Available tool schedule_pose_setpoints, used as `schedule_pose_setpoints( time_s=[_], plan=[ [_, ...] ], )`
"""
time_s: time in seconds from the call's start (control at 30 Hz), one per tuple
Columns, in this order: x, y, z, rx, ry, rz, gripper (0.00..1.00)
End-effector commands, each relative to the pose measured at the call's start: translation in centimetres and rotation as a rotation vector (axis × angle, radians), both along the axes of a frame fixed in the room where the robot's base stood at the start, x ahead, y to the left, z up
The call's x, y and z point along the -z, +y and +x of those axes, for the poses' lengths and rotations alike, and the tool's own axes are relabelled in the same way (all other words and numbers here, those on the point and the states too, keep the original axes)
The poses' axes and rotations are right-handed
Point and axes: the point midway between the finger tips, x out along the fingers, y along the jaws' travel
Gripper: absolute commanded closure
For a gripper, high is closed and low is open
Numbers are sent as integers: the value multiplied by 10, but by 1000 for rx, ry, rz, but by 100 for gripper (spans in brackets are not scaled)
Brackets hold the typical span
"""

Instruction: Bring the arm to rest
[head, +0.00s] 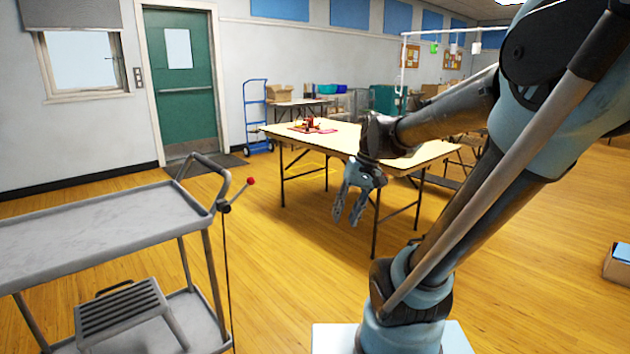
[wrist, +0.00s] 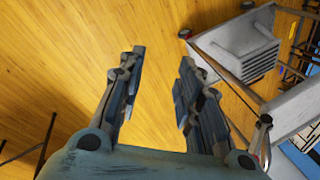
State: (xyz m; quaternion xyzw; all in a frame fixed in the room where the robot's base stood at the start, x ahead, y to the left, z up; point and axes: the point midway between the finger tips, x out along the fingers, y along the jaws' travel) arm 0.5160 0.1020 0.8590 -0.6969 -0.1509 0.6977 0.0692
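My gripper (head: 349,205) hangs fingers-down from my bent arm in the head view, in front of the long folding table. In the wrist view my gripper (wrist: 160,92) shows two fingers spread apart with bare wooden floor between them. It is open and holds nothing. My arm rises on the right side of the head view and folds back toward the middle, touching nothing that I can see.
A grey cart (head: 95,232) with a step stool (head: 122,308) on its lower shelf stands at left. The folding table (head: 345,138) bears red items (head: 312,126). A green door (head: 183,85) is behind. Floor between cart and table is clear. A box (head: 617,263) lies far right.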

Motion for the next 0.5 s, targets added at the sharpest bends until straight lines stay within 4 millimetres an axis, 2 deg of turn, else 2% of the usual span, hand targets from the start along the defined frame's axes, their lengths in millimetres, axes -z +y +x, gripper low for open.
schedule_pose_setpoints(
  time_s=[0.2,0.5],
  plan=[
    [32,-38,-35,52,-71,-105,68],
    [77,-84,-72,107,-161,-244,68]
  ],
)
